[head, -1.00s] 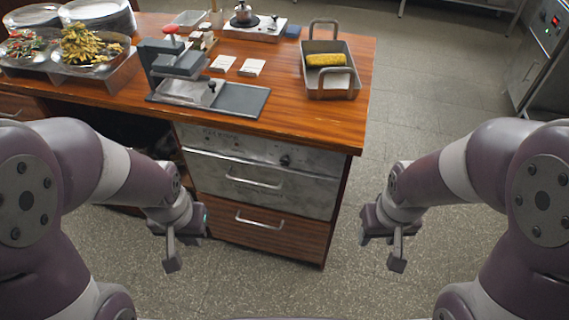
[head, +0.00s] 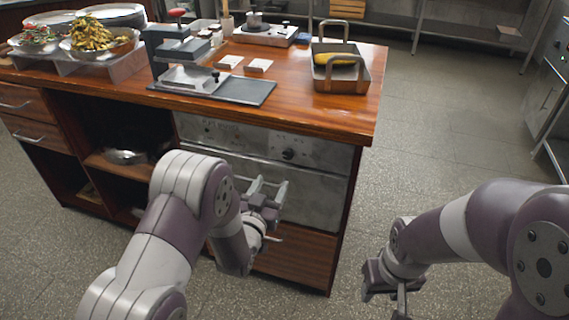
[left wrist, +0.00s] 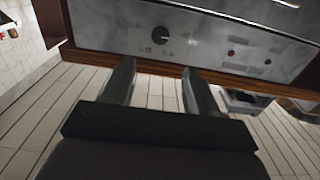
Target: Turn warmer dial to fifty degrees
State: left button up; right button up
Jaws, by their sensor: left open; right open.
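The warmer dial (head: 288,154) is a small dark round knob on the right part of the grey metal warmer panel (head: 330,153), under the countertop. In the left wrist view the dial (left wrist: 160,35) shows beyond the fingers, roughly centred between them. Its printed marks are too small to read. My left gripper (head: 268,186) is open and empty, in front of the warmer and lower than the dial in the head view. Its two fingers (left wrist: 157,72) are apart from the dial. My right gripper (head: 385,289) is open and empty over the floor at the lower right.
A wooden counter (head: 310,112) holds a press (head: 185,65), a dark board (head: 245,91), a pan with yellow food (head: 340,82) and food platters. A drawer (head: 300,258) lies below the warmer. An open shelf with a metal bowl (head: 125,156) is to the left. Floor is clear at right.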

aim_at(287, 155)
pick_arm(q)
jog(key=x, duration=1.1)
jog(key=shift+w+f, duration=0.1)
jog(key=shift+w, duration=0.1)
jog(key=shift+c, duration=0.2)
jog(key=shift+b, duration=0.3)
jog(key=c, duration=1)
